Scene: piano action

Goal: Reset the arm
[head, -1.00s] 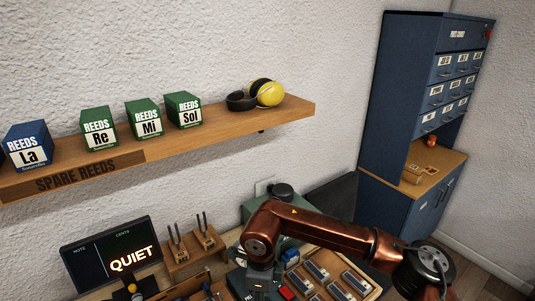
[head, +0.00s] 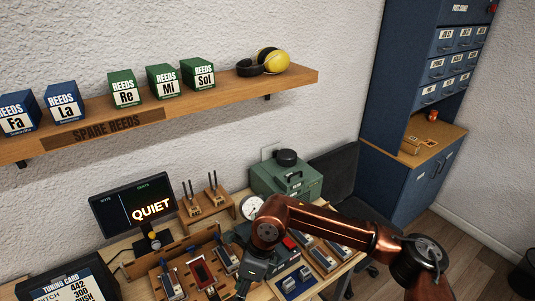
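My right arm, copper-coloured, comes in from the lower right and bends down over the workbench. My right gripper (head: 244,287) is at its end, pointing down near the bottom edge between a wooden tray and a blue tray. Its fingers are small and dark, and I cannot tell whether they are open or hold anything. My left arm and gripper are not in view.
The bench holds a wooden tray (head: 152,287) of tools, a monitor reading QUIET (head: 135,207), a dial gauge (head: 252,207) and a green case (head: 288,180). Reed boxes (head: 125,88) stand on the wall shelf (head: 225,95). A blue cabinet (head: 390,175) stands at right.

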